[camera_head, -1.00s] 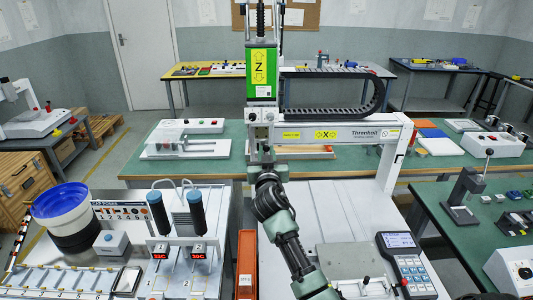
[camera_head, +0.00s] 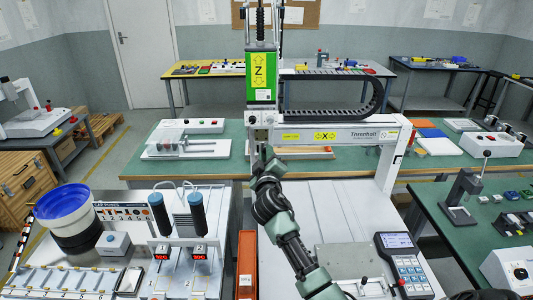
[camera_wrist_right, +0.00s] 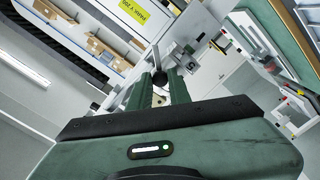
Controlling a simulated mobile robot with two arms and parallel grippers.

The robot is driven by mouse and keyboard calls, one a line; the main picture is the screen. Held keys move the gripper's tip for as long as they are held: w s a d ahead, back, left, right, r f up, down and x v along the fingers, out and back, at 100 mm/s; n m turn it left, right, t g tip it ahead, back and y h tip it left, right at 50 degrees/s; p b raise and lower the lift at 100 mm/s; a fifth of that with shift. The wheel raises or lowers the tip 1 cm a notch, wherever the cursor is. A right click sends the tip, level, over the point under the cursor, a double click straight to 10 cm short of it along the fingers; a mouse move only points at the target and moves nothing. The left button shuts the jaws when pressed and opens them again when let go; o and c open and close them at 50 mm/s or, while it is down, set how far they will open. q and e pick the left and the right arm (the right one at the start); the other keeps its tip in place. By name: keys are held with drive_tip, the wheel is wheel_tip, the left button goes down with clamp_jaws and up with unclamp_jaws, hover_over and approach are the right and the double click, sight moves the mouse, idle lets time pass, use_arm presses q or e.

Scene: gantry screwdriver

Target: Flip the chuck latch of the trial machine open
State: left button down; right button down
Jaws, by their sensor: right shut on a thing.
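The trial machine is a gantry with a green Z unit (camera_head: 261,76) and a white X beam (camera_head: 345,134). Its chuck area is below the Z unit, largely hidden by my right arm in the head view. My right gripper (camera_head: 262,162) is up against that area, seen from behind. In the right wrist view, my right gripper (camera_wrist_right: 161,88) has its two green fingers around a dark round knob (camera_wrist_right: 160,78) on a thin stem, which looks like the chuck latch's handle. The latch's angle is hard to tell. My left gripper is not in view.
A keypad pendant (camera_head: 402,265) stands at the lower right of the machine's white bed (camera_head: 345,215). Two screwdriver stands (camera_head: 187,257) and a blue bowl feeder (camera_head: 63,203) are at the left. An orange bin (camera_head: 246,262) lies between. The white bed is mostly clear.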

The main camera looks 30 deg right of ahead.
drive_tip(key=shift+n+p, duration=1.3)
drive_tip(key=shift+n, duration=2.7)
drive_tip(key=shift+f+n, duration=0.1)
drive_tip(key=shift+n, duration=0.2)
drive_tip(key=c, duration=1.3)
unclamp_jaws()
drive_tip(key=shift+a, duration=0.1)
drive_tip(key=b+v, duration=0.1)
drive_tip(key=v, duration=0.7)
drive_tip(key=shift+w, duration=0.1)
